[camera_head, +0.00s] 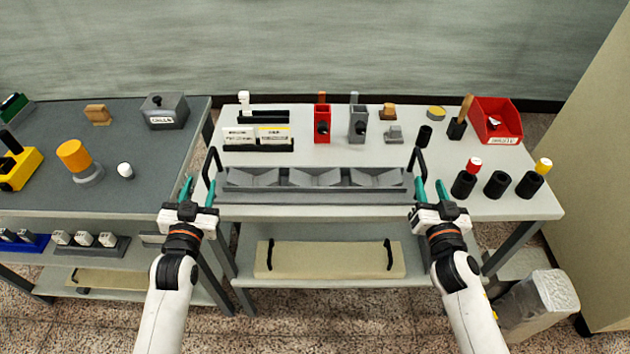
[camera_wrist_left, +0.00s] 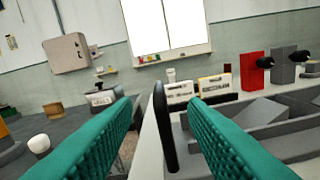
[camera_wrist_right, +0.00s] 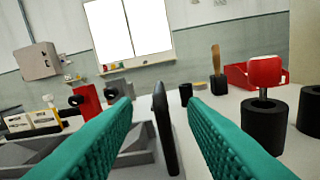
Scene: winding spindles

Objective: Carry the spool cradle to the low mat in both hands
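The spool cradle (camera_head: 315,197) is a long grey tray with V-shaped seats, near the front edge of the white table. A black upright handle stands at each end. My left gripper (camera_head: 198,187) is open at the left handle (camera_wrist_left: 166,135), which shows between its teal fingers in the left wrist view. My right gripper (camera_head: 430,187) is open at the right handle (camera_wrist_right: 165,130), likewise between its fingers in the right wrist view. Neither gripper is shut on a handle.
Black cylinders (camera_head: 497,184) stand right of the cradle, close to my right gripper. A red holder (camera_head: 322,122), grey holder (camera_head: 358,124) and labelled blocks (camera_head: 257,137) stand behind it. A red bin (camera_head: 497,120) is at the back right. A dark table (camera_head: 130,190) adjoins on the left.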

